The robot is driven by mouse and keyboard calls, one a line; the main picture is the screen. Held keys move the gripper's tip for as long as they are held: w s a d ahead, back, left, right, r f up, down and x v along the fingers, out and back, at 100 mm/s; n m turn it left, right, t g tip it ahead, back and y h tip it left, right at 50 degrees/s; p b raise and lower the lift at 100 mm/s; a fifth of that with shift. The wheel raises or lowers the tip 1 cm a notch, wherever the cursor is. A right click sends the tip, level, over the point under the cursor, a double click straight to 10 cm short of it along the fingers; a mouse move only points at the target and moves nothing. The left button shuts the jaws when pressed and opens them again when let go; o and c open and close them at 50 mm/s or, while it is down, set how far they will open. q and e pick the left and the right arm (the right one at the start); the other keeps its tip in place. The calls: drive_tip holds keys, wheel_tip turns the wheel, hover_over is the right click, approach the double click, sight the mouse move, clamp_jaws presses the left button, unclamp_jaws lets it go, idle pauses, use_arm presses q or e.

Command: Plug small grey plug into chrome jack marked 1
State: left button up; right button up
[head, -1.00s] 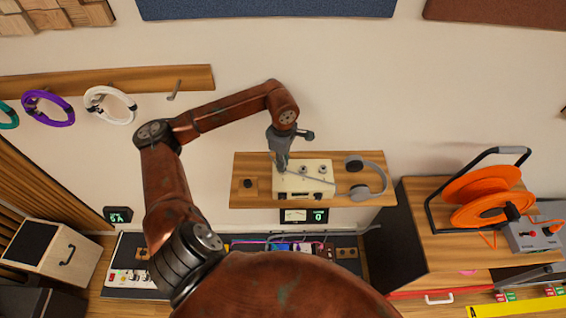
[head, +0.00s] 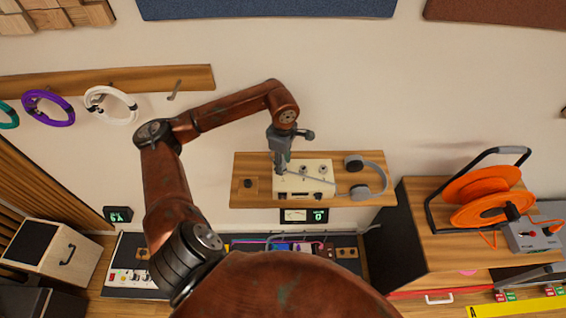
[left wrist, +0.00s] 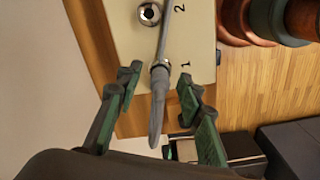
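The small grey plug (left wrist: 157,105) is between my left gripper's fingers in the left wrist view. Its far end meets the chrome jack marked 1 (left wrist: 161,66); I cannot tell how deep it sits. My left gripper (left wrist: 156,86) is open, with a gap on each side of the plug. A thin grey cable (left wrist: 168,35) runs past the chrome jack marked 2 (left wrist: 149,13). In the head view my left gripper (head: 281,165) is at the left part of the cream box (head: 292,192), hiding the plug there. My right gripper is out of view.
The box stands on a wooden wall shelf (head: 240,190). Headphones (head: 375,178) lie to its right and a small black knob (head: 250,183) to its left. An orange cable reel (head: 490,195) stands on a cabinet farther right.

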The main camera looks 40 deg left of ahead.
use_arm(q)
wheel_tip(320, 180, up, 12)
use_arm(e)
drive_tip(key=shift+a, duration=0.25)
use_arm(q)
drive_tip(key=shift+d+f, duration=0.1)
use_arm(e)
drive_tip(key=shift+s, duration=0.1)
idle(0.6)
